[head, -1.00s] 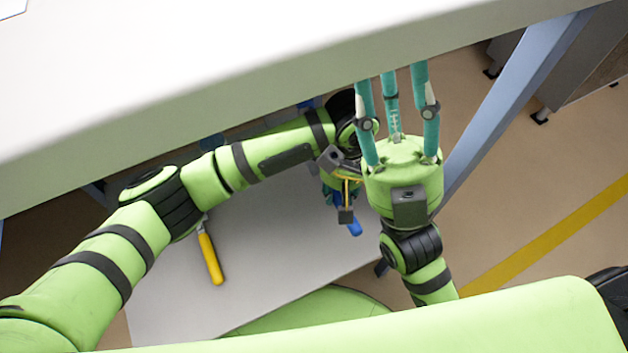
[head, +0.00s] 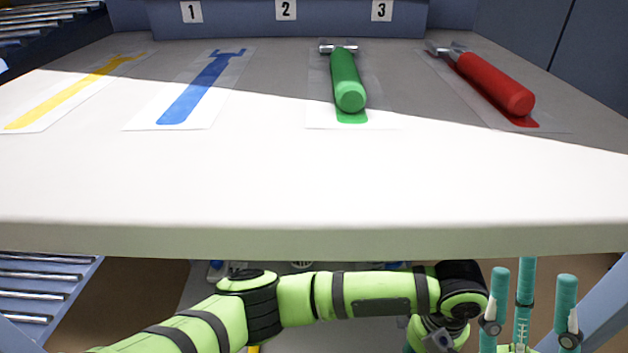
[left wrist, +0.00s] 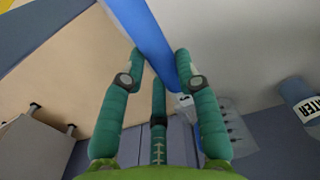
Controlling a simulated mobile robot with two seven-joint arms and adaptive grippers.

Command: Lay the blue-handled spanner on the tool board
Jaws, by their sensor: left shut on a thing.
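The tool board shows as printed tool outlines on the white bench top in the head view. The blue spanner outline (head: 196,92) is bare.
A yellow outline (head: 68,94) is bare. A green-handled tool (head: 347,80) and a red-handled tool (head: 494,83) lie on their outlines. The bench's thick front edge (head: 310,240) stands above my left arm. The front of the bench top is clear.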

